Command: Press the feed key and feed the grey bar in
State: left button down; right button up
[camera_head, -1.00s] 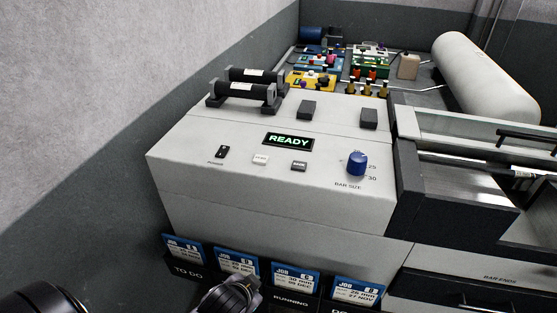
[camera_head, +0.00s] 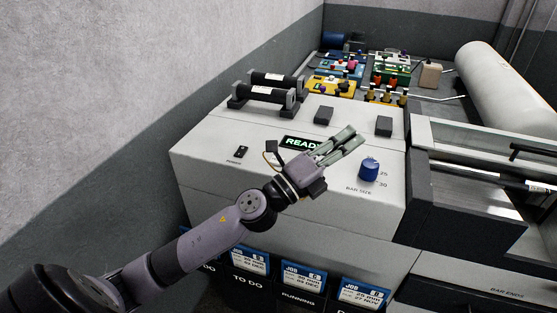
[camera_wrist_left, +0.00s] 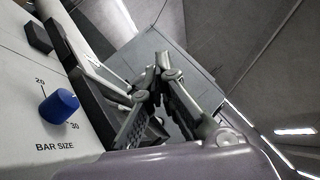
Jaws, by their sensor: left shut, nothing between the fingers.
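My left gripper (camera_head: 352,137) is shut and empty above the sloping light panel (camera_head: 210,147), in front of the lit READY display (camera_head: 290,141). It also shows shut in the left wrist view (camera_wrist_left: 160,65). The gripper and wrist hide the white key and the dark key seen earlier below the display, so I cannot read the feed key. A pale bar-like piece (camera_head: 541,187) lies in the open channel at the right edge; I cannot tell if it is the grey bar. My right gripper is not in view.
A blue bar-size knob (camera_head: 369,169) stands up just right of the gripper; it also shows in the left wrist view (camera_wrist_left: 58,106). A power switch (camera_head: 241,152) is left. Blue job cards (camera_head: 303,276) hang on the front. Black rollers (camera_head: 265,94) stand at the back.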

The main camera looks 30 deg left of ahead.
pick_arm(q)
jog(key=w+a+f+m+g+y, duration=0.1)
jog(key=a+m+g+y, duration=0.3)
jog(key=a+m, duration=0.5)
jog(key=w+a+f+m+g+y, duration=0.1)
jog(key=w+a+m+g+y, duration=0.2)
jog(key=a+m+g, duration=0.4)
jog(key=a+m+y, duration=0.1)
jog(key=a+m, duration=0.1)
jog(key=m, duration=0.1)
jog(key=shift+a+f+m+p, duration=0.25)
jog(key=shift+a+m+p, duration=0.05)
jog(key=shift+a, duration=0.05)
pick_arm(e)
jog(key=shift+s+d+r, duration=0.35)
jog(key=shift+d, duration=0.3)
pick_arm(q)
jog(key=shift+f, duration=0.1)
